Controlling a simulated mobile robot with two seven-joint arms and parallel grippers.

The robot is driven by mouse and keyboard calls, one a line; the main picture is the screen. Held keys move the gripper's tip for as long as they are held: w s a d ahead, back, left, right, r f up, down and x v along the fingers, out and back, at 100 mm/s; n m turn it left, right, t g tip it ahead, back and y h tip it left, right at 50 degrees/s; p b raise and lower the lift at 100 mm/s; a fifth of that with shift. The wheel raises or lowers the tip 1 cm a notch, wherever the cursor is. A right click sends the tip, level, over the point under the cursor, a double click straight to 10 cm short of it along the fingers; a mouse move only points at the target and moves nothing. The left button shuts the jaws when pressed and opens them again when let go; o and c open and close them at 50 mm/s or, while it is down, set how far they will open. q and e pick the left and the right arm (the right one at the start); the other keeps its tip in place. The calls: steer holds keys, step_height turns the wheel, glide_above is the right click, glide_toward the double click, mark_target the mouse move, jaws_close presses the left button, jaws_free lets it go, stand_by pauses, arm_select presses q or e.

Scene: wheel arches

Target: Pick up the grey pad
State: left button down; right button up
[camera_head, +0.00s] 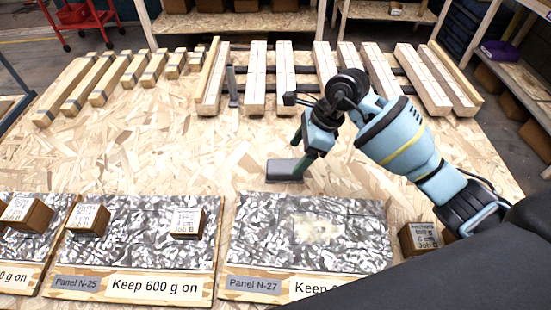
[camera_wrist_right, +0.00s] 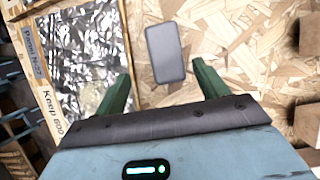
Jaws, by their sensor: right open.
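The grey pad (camera_head: 285,170) lies flat on the wood-chip board, just behind the panel marked N-27. In the right wrist view the grey pad (camera_wrist_right: 166,52) is a rounded rectangle ahead of the fingers, lying between their lines. My right gripper (camera_head: 298,158) is open and empty, above and close to the pad. Its two green fingers also show in the right wrist view (camera_wrist_right: 163,86), apart from each other with bare board between them. Whether a fingertip touches the pad, I cannot tell. My left gripper is not in view.
Panel N-27 (camera_head: 345,225) and panel N-25 (camera_head: 140,225) lie in front, with labelled wooden blocks (camera_head: 187,223) on some panels. Another block (camera_head: 418,238) stands at right. Several long wooden bars (camera_head: 257,80) line the back. Board left of the pad is clear.

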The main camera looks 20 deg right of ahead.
mark_target(286, 165)
steer(key=shift+w+d+r, duration=0.15)
steer(key=shift+w+d, duration=0.15)
steer(key=shift+s, duration=0.15)
steer(key=shift+a+f, duration=0.1)
steer(key=shift+f, duration=0.15)
steer(key=shift+x, duration=0.85)
steer(key=shift+w+a+x, duration=0.15)
steer(key=shift+x, duration=1)
steer(key=shift+w+a+x, duration=0.15)
steer(key=shift+w+x, duration=0.05)
steer(key=shift+x, duration=0.9)
steer(key=shift+w+a+f, duration=0.1)
steer(key=shift+a+f, duration=0.05)
steer(key=shift+f, duration=0.1)
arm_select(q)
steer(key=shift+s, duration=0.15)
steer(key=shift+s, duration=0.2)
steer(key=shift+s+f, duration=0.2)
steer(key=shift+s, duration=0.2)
arm_select(e)
steer(key=shift+f, duration=0.25)
